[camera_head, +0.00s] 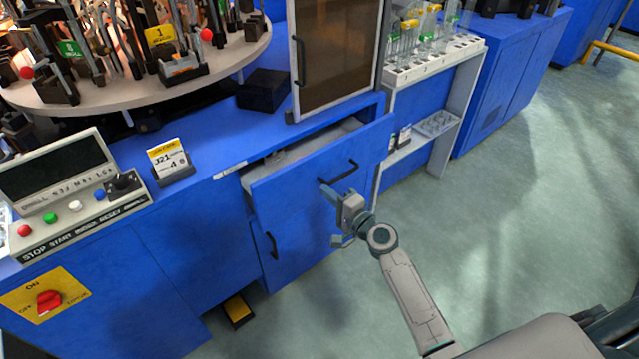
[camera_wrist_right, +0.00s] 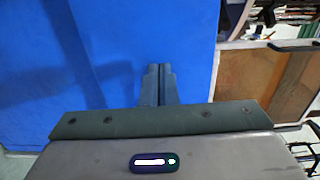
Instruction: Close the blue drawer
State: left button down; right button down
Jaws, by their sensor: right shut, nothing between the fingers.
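The blue drawer (camera_head: 290,196) stands pulled out from the blue cabinet, with a gap behind its front panel at the top. Its black handle (camera_head: 345,171) is on the front. My right gripper (camera_head: 329,192) is shut and empty, in front of the drawer face just below the handle. In the right wrist view, the closed fingers (camera_wrist_right: 158,75) point at a plain blue panel (camera_wrist_right: 110,45). I cannot tell whether the fingertips touch it. My left gripper is in neither view.
A round fixture table (camera_head: 235,52) is at the upper left. A control box (camera_head: 75,190) sits on the cabinet at the left. A dark-paned door (camera_head: 336,50) stands above the drawer. A white rack (camera_head: 430,68) stands to the right. The green floor at right is clear.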

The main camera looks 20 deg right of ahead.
aim_at(312, 180)
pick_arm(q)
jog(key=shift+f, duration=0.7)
pick_arm(e)
jog(key=shift+x, duration=1.9)
